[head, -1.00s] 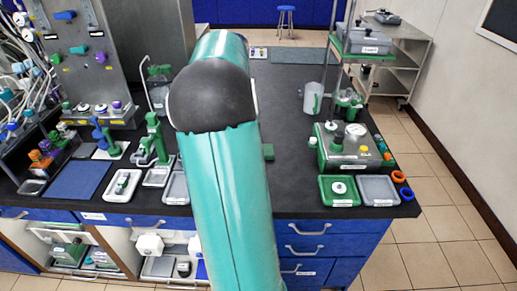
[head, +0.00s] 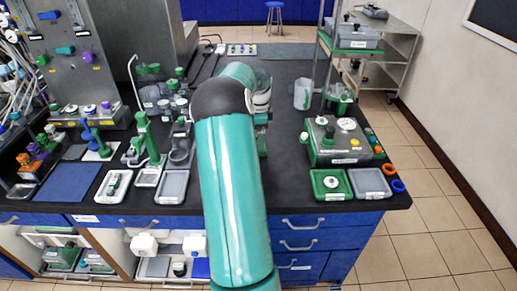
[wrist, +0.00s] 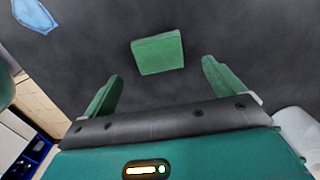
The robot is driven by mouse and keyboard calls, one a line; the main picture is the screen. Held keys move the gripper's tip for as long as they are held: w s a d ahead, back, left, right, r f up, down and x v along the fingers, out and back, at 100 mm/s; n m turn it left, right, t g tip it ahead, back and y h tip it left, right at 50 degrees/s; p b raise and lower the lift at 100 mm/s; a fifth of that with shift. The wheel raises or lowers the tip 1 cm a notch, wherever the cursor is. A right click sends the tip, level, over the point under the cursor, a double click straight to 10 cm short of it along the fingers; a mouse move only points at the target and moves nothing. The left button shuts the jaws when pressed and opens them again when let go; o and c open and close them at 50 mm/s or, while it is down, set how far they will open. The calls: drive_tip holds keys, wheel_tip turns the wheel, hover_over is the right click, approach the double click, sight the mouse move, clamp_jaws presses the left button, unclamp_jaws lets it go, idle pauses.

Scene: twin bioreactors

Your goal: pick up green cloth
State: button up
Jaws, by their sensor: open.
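The green cloth (wrist: 158,53) lies flat on the dark bench top in the wrist view, a small square patch. My gripper (wrist: 160,70) is open, with its two green fingers spread apart and nothing between them. The cloth shows just beyond the fingertips, centred between them, and does not appear to be touched. In the head view a small green sliver (head: 262,145) beside my arm looks like the cloth; my arm hides most of that spot.
A steel and green device (head: 340,140) stands on the right, with a green tray (head: 331,184) and a grey tray (head: 369,182) in front. Left are a blue mat (head: 66,187) and several green stands. A clear beaker (head: 303,94) stands behind. The bench around the cloth looks bare.

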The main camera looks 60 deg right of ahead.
wheel_tip(320, 180, down, 5)
drive_tip(key=shift+w+a+f, duration=0.1)
drive_tip(key=shift+a, duration=0.05)
drive_tip(key=c, duration=1)
drive_tip(key=shift+c, duration=0.2)
drive_tip(key=shift+r, duration=0.6)
wheel_tip(320, 180, up, 2)
drive_tip(key=shift+r, duration=0.2)
drive_tip(key=s+a+r, duration=0.1)
drive_tip(key=a+r, duration=0.8)
drive_tip(key=a, duration=0.5)
drive_tip(key=shift+s+r, duration=0.2)
drive_tip(key=shift+r, duration=0.05)
